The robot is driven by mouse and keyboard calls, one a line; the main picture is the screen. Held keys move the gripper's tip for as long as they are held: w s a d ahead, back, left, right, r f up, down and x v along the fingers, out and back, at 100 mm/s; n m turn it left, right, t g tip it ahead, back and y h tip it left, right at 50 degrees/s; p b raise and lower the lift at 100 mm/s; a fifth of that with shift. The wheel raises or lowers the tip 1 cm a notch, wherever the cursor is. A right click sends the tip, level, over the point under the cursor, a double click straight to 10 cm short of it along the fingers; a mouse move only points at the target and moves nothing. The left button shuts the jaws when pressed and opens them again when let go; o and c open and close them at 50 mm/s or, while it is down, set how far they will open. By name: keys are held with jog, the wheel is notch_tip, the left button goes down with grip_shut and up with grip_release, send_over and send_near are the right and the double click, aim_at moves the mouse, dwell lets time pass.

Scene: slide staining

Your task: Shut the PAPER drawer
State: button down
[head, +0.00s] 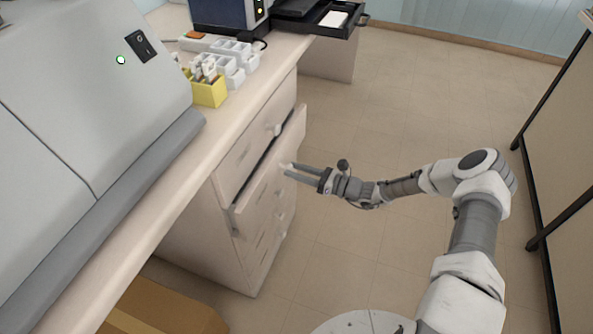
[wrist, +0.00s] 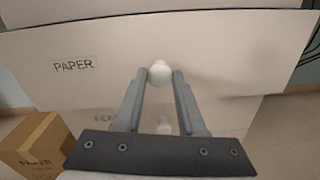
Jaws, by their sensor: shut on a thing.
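The PAPER drawer (wrist: 100,85) fills the upper part of the wrist view, with its label at the left of its front. In the head view the drawer (head: 262,178) stands partly pulled out of the white cabinet, with a dark gap above its front. Its round white knob (wrist: 161,73) is between my fingertips. My gripper (head: 288,170) is shut on the knob; in the wrist view my gripper (wrist: 161,75) has a finger on each side of it. The inside of the drawer is mostly hidden.
A cardboard box (head: 165,308) sits on the floor at the cabinet's near side. The counter holds a yellow rack (head: 210,93) and a large grey machine (head: 75,110). Tiled floor (head: 390,110) is clear beyond my arm.

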aim_at(285, 166)
jog(key=shift+a, duration=0.1)
jog(key=x, duration=0.3)
jog(key=shift+a, duration=0.2)
jog(key=shift+w+a, duration=0.1)
jog(key=c, duration=0.5)
grip_release()
jog(key=p+v, duration=0.2)
jog(key=v, duration=1.5)
